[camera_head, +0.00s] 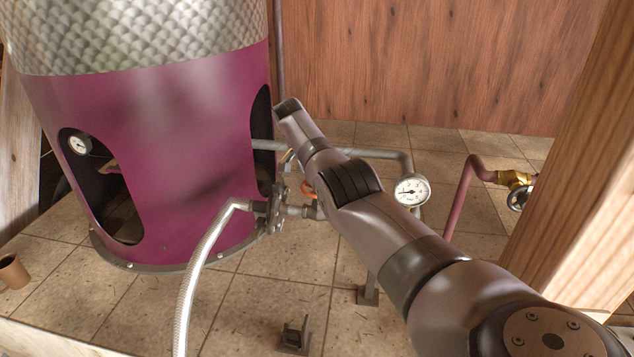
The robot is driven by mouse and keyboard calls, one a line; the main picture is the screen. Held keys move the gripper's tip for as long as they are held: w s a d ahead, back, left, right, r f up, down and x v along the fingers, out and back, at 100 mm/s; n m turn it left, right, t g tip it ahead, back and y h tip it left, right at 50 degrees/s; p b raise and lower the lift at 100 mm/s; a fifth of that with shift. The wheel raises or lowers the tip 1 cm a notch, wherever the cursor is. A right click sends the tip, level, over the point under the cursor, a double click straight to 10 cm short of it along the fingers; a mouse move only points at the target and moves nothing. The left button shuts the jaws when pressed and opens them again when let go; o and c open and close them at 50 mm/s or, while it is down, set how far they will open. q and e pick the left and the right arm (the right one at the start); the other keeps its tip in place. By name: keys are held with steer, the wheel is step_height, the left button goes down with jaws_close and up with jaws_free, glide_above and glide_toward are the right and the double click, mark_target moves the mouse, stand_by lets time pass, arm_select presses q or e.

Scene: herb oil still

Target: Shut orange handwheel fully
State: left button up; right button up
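A small part of the orange handwheel (308,189) shows in the head view. It sits just right of the purple still's base, by the grey pipe fittings. My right arm comes in from the lower right and passes in front of it, hiding most of the wheel. The far end of the arm is beside the still's right opening. I cannot make out the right gripper's fingers or whether they touch the wheel. My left gripper is not in view.
The purple still (180,150) fills the left side. A braided hose (197,265) runs from a valve fitting (275,210). A pressure gauge (411,190) stands right of my arm. A brass valve (514,180) and wooden post (585,170) are at right. Tiled floor is open in front.

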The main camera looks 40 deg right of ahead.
stand_by(0.4)
steer(key=o, duration=1.2)
steer(key=shift+c, duration=0.2)
steer(key=v, duration=1.2)
steer(key=shift+w, duration=0.1)
